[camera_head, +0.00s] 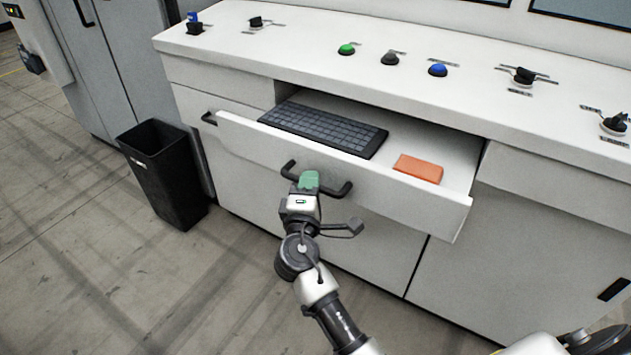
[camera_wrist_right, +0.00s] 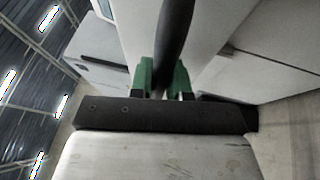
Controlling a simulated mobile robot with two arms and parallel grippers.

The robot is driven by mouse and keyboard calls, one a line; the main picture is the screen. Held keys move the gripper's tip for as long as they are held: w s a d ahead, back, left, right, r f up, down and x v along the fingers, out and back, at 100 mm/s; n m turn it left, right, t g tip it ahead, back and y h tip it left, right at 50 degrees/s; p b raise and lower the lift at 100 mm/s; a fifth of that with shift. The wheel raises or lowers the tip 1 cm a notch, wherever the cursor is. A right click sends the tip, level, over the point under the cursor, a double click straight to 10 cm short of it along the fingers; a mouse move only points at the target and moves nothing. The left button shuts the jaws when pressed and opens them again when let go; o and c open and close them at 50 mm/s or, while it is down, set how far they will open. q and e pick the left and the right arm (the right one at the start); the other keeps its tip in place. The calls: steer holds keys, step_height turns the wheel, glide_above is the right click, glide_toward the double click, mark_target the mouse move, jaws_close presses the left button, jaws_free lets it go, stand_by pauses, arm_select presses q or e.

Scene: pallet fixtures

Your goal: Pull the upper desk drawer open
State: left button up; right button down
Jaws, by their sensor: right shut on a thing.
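The upper desk drawer (camera_head: 250,146) stands pulled out from the white desk, with its inside showing. A dark bar handle (camera_head: 341,188) is on its front. My right gripper (camera_head: 309,180), with green fingers, is shut on the handle near its middle. In the right wrist view the green fingers (camera_wrist_right: 161,78) sit on both sides of the dark handle bar (camera_wrist_right: 174,45). A black keyboard (camera_head: 322,128) and an orange block (camera_head: 418,168) lie in the drawer. My left gripper is not in view.
The white desk top (camera_head: 300,40) carries green, grey and blue buttons and several dark switches. A black bin (camera_head: 165,175) stands on the floor left of the desk. Grey cabinets (camera_head: 125,60) stand behind it. The floor in front at left is clear.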

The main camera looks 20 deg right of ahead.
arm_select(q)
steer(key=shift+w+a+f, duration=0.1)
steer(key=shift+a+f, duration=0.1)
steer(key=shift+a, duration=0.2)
arm_select(e)
steer(key=shift+s+a, duration=0.65)
steer(key=shift+a, duration=0.25)
steer(key=c, duration=1.1)
jaws_free()
arm_select(q)
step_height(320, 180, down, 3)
steer(key=b, duration=0.3)
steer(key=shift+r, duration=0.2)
arm_select(e)
steer(key=v, duration=1.1)
steer(key=shift+w, duration=0.1)
